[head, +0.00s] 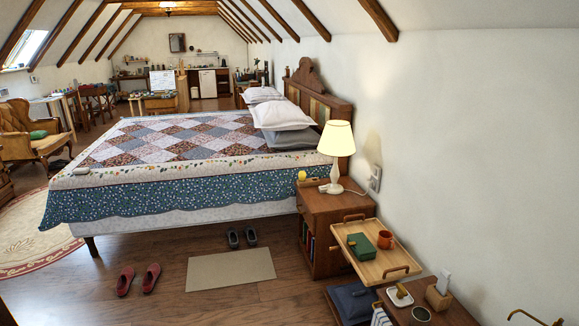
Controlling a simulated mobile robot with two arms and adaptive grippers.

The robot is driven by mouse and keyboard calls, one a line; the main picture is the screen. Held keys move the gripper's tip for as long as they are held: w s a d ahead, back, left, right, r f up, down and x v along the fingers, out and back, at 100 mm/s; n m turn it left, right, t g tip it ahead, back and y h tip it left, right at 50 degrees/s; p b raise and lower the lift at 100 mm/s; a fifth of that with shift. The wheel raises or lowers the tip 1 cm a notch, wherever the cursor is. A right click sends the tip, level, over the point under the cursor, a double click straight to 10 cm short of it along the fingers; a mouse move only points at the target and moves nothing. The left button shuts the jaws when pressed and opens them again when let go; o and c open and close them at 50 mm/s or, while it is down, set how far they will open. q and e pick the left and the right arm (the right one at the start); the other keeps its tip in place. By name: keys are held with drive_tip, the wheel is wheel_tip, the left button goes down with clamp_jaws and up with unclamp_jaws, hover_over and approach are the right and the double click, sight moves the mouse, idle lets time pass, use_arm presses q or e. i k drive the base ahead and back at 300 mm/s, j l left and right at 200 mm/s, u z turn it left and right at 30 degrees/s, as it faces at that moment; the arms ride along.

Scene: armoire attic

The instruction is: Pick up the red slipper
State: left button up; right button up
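Two red slippers lie side by side on the wooden floor in the head view, in front of the bed's near side. The left red slipper (125,281) and the right red slipper (151,278) are slightly apart and stand clear of the mat. Neither of my grippers shows in this view.
A beige mat (230,270) lies right of the red slippers, with a dark pair of shoes (242,238) behind it. The quilted bed (165,195) stands behind. A nightstand (325,212) and wooden tray (372,262) are at right. A round rug (35,240) is at left. Bare floor surrounds the slippers.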

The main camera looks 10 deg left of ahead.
sight(153, 273)
drive_tip(key=i+u, duration=0.3)
drive_tip(key=i, duration=0.3)
drive_tip(key=i+u, duration=0.25)
drive_tip(key=i, duration=0.35)
drive_tip(key=i+l+u, duration=0.3)
drive_tip(key=i, duration=0.3)
drive_tip(key=i+j+u, duration=0.2)
drive_tip(key=i+u, duration=0.2)
drive_tip(key=i, duration=0.2)
drive_tip(key=i+u, duration=0.4)
drive_tip(key=i, duration=0.25)
drive_tip(key=i+l+u, duration=0.15)
drive_tip(key=i+u, duration=0.3)
drive_tip(key=i, duration=0.2)
